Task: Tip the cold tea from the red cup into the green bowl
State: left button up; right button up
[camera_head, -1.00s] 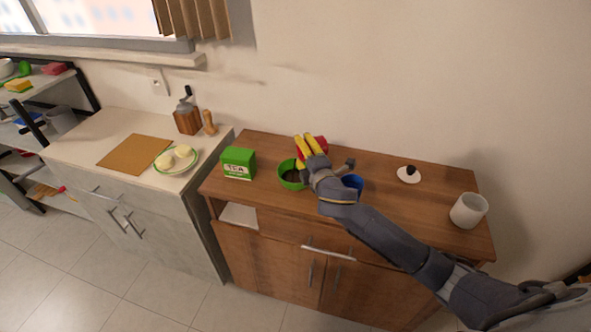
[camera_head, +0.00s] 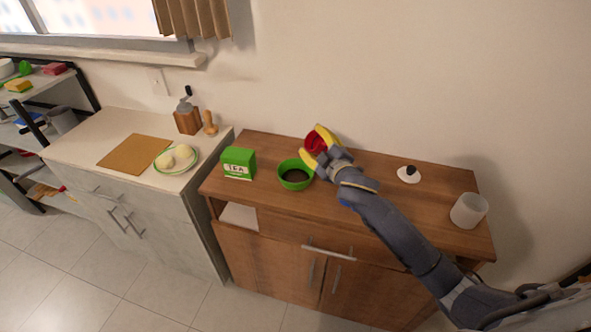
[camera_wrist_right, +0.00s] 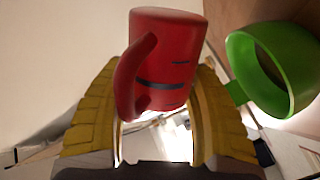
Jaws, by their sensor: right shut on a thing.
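The red cup (camera_head: 314,144) is between the yellow fingers of my right gripper (camera_head: 313,142), behind and to the right of the green bowl. In the right wrist view the cup (camera_wrist_right: 172,50) shows its handle and a dark band, with a finger on each side. I cannot tell whether it touches the counter or how far it tilts. The green bowl (camera_head: 283,181) stands on the wooden counter with dark liquid inside. It also shows at the right of the right wrist view (camera_wrist_right: 240,62), apart from the cup. My left gripper is not in view.
A green tea box (camera_head: 238,163) stands left of the bowl on the wooden counter (camera_head: 400,215). A white lid with a black knob (camera_head: 408,174) and a white canister (camera_head: 468,211) are to the right. My right arm crosses the counter's middle.

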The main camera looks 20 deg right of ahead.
jog(key=d+r+m, duration=0.3)
jog(key=d+m, duration=0.1)
jog(key=m, duration=0.1)
jog(key=d+r+m+y, duration=0.1)
jog(key=d+r+m, duration=0.1)
jog(key=m, duration=0.1)
jog(key=shift+w+r+t, duration=0.1)
jog(key=shift+r+t, duration=0.2)
jog(key=shift+d+r+m, duration=0.25)
jog(key=shift+r+m, duration=0.1)
jog(key=shift+r, duration=0.4)
jog(key=shift+d+r+m, duration=0.25)
jog(key=shift+r+m, duration=0.05)
jog(key=shift+r, duration=0.5)
jog(key=shift+d+r+m, duration=0.25)
jog(key=shift+r+m, duration=0.1)
jog(key=shift+r, duration=0.4)
jog(key=s+a+f+m+h, duration=0.1)
jog(key=s+a+f+h, duration=0.1)
jog(key=s+a+f, duration=0.7)
jog(key=shift+s+a+f+m+h, duration=0.15)
jog(key=shift+s+a+m+h, duration=0.25)
jog(key=shift+s+a, duration=1.3)
